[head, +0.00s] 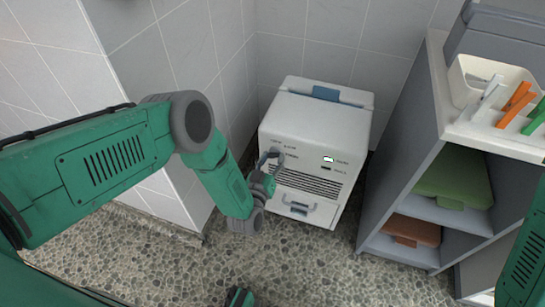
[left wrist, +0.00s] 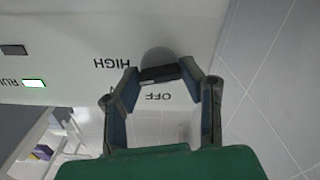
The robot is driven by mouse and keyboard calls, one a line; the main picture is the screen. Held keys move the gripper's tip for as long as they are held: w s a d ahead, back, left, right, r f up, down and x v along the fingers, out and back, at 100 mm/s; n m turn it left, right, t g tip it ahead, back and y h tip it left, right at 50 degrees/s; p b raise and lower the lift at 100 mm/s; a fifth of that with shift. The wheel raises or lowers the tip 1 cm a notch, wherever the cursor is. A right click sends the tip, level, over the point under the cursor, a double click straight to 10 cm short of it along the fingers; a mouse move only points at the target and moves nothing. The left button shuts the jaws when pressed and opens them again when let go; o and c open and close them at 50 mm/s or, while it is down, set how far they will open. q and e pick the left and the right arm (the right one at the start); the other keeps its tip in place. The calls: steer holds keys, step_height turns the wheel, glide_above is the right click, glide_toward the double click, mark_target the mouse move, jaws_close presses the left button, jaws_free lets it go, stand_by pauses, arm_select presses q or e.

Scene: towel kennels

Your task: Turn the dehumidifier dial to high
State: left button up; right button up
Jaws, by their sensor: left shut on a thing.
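The white dehumidifier (head: 318,107) stands on the floor against the tiled wall. Its front has printed labels, vent slots and a drawer with a handle. My left gripper (head: 272,160) is at the upper left of that front and hides much of the dial from the head view. In the left wrist view the picture is upside down, and the fingers of my left gripper (left wrist: 162,84) are closed around the grey dial (left wrist: 158,58). The labels HIGH and OFF show beside it; another label is partly covered by a finger. I cannot tell which setting the dial points at.
A lit indicator (head: 328,159) marks the dehumidifier's front; it also shows in the left wrist view (left wrist: 34,83). A grey shelf unit (head: 403,150) stands to the right, holding a green towel (head: 453,178), a brown towel (head: 411,229) and a white bin (head: 480,85). Pebbled floor (head: 300,262) is clear in front.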

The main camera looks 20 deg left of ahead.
arm_select(q)
steer(key=shift+s+d+f+m, duration=0.1)
steer(key=shift+s+f+m, duration=0.1)
steer(key=shift+m, duration=0.55)
steer(key=shift+s+d+f+m, duration=0.1)
steer(key=shift+f+m, duration=0.05)
steer(key=shift+m, duration=0.6)
steer(key=shift+a, duration=0.1)
steer(key=o, duration=1.1)
steer(key=shift+o, duration=0.2)
steer(key=shift+w+r, duration=0.15)
steer(key=s, duration=1.2)
steer(key=shift+a, duration=0.25)
